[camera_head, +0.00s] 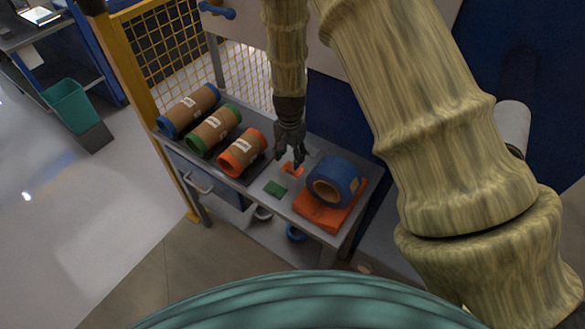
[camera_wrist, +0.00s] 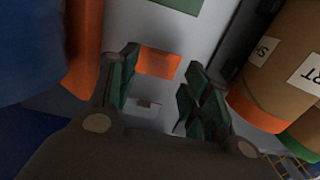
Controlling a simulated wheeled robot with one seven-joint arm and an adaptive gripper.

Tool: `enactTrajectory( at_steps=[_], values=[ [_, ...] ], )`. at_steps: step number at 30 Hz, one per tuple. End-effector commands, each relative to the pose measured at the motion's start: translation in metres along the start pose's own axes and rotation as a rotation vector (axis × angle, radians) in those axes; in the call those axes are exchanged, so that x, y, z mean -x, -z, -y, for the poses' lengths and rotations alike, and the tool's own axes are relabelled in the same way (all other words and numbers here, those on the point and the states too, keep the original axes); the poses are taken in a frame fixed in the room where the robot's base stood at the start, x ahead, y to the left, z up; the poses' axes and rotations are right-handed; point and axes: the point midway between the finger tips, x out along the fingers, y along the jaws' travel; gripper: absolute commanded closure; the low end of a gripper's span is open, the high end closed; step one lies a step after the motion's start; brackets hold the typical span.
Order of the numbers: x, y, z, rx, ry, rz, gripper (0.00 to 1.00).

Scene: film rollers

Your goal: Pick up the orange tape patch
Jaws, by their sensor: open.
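The orange tape patch (camera_head: 293,168) lies on the grey cart top (camera_head: 254,201), between the orange-ended roll and the blue roll. In the wrist view the orange tape patch (camera_wrist: 158,63) shows just past and between my fingertips. My gripper (camera_head: 289,158) points down at the patch from above and behind. In the wrist view my gripper (camera_wrist: 157,82) is open, with nothing between its fingers. The gap between fingertips and patch is hard to judge. A green patch (camera_head: 275,188) lies nearer the cart's front edge; part of it shows at the wrist view's top (camera_wrist: 180,4).
Brown rolls with blue (camera_head: 188,110), green (camera_head: 213,129) and orange (camera_head: 242,152) ends lie on the left of the cart. A blue roll (camera_head: 333,181) rests on an orange pad (camera_head: 327,213) at right. A yellow mesh fence (camera_head: 160,50) stands behind.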

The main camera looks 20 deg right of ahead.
Motion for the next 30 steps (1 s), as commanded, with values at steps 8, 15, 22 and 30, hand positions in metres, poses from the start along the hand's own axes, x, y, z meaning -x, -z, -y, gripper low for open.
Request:
enactTrajectory(
  at_steps=[8,15,22,30],
  values=[
    [-0.013,-0.001,-0.002,-0.001,-0.001,0.002,0.52],
    [-0.036,-0.002,-0.005,-0.002,-0.001,0.002,0.52],
    [-0.050,-0.001,-0.004,-0.002,0.001,0.001,0.52],
    [-0.053,-0.001,-0.004,-0.002,0.001,0.000,0.52]
  ],
)
